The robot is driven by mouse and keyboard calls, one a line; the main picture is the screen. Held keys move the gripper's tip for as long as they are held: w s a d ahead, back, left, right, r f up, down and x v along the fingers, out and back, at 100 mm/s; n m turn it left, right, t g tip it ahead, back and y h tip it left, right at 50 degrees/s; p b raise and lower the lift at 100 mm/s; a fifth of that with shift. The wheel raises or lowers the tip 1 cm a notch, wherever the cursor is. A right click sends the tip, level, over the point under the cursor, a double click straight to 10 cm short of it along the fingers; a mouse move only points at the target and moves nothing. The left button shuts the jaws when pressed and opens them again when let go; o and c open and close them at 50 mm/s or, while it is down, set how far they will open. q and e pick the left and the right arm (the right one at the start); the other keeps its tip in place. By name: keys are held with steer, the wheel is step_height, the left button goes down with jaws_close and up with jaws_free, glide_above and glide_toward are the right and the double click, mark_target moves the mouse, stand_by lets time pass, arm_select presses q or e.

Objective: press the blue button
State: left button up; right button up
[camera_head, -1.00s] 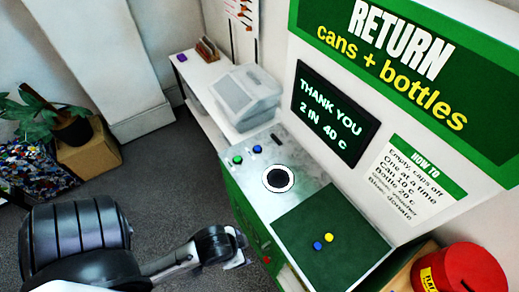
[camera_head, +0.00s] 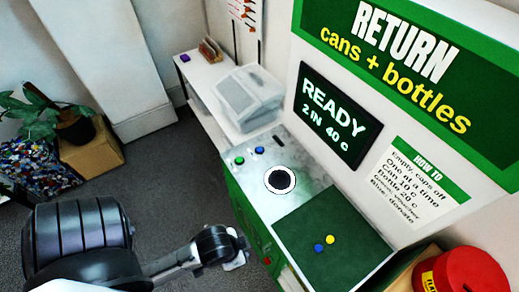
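The blue button (camera_head: 257,148) is a small round button on the metal top of the return machine, beside a green button (camera_head: 239,160). Nothing touches it. My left gripper (camera_head: 239,256) is low in the picture, in front of the machine's green front. It is well apart from the blue button, nearer to me. It is seen small and partly behind its own wrist, so I cannot tell if it is open or shut. My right gripper is not in view.
The machine top has a round dark opening (camera_head: 280,181) and a green mat (camera_head: 345,225) with a small blue disc (camera_head: 318,247) and a yellow one (camera_head: 330,239). The screen (camera_head: 336,115) reads "READY 2 IN 40 c". A red container (camera_head: 465,272) stands at right.

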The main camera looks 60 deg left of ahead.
arm_select(q)
steer(key=shift+a, duration=0.1)
jaws_close()
steer(key=shift+d, duration=0.2)
steer(key=shift+a, duration=0.2)
stand_by(0.5)
